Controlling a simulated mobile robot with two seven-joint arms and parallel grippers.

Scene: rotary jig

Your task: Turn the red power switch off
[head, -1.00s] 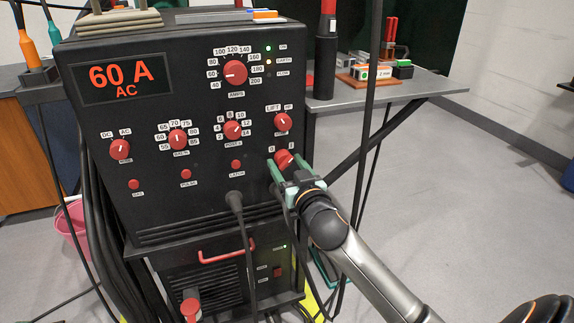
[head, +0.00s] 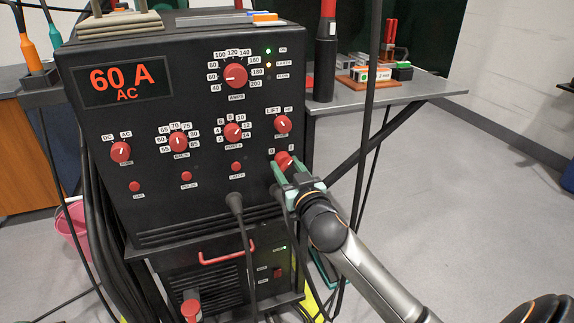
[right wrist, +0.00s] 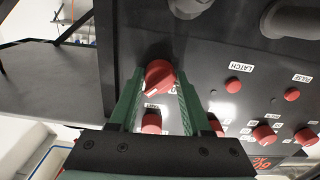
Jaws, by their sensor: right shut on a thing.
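The red power switch (head: 283,159) is a round knob low on the right of the black machine's front, between small labels 0 and I. It also shows in the right wrist view (right wrist: 159,73), with a white pointer mark on its face. My right gripper (head: 287,168) has its green fingers on either side of the knob and is shut on it. In the wrist view the fingers (right wrist: 157,88) flank the knob, which is partly hidden by them in the head view. The machine's display (head: 122,80) is lit and reads 60 A AC. My left gripper is not in view.
Other red knobs sit close by: the LIFT knob (head: 283,124) just above and a larger dial (head: 235,76) higher up. A thick black cable (head: 237,205) plugs in left of my gripper. A grey side table (head: 385,93) stands behind right. The floor at right is clear.

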